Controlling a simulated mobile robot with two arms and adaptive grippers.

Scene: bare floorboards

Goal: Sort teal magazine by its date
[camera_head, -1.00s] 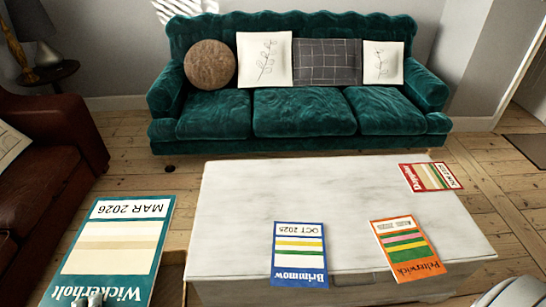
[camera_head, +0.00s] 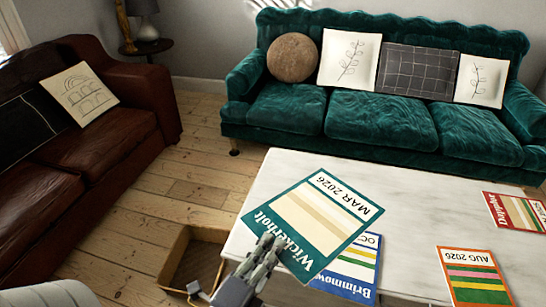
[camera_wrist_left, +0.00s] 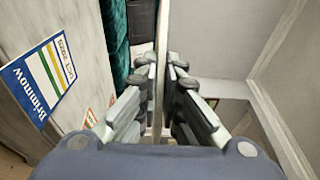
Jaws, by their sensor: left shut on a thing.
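The teal magazine (camera_head: 318,215), marked Wickerholt and MAR 2026, is held tilted above the left part of the white table. My left gripper (camera_head: 264,252) is shut on its lower left edge. In the left wrist view the magazine (camera_wrist_left: 158,75) shows nearly edge-on between the fingers (camera_wrist_left: 165,85). In the head view it covers part of the blue Brimmow magazine (camera_head: 352,268), whose date reads OCT 2025 in the left wrist view (camera_wrist_left: 40,82). My right gripper is not in view.
An orange-bordered magazine (camera_head: 474,278) reading AUG 2026 and a red one (camera_head: 518,212) lie on the white table (camera_head: 420,205). An open wooden box or drawer (camera_head: 190,262) is at the table's left end. A green sofa (camera_head: 390,125) and a brown sofa (camera_head: 105,150) stand beyond.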

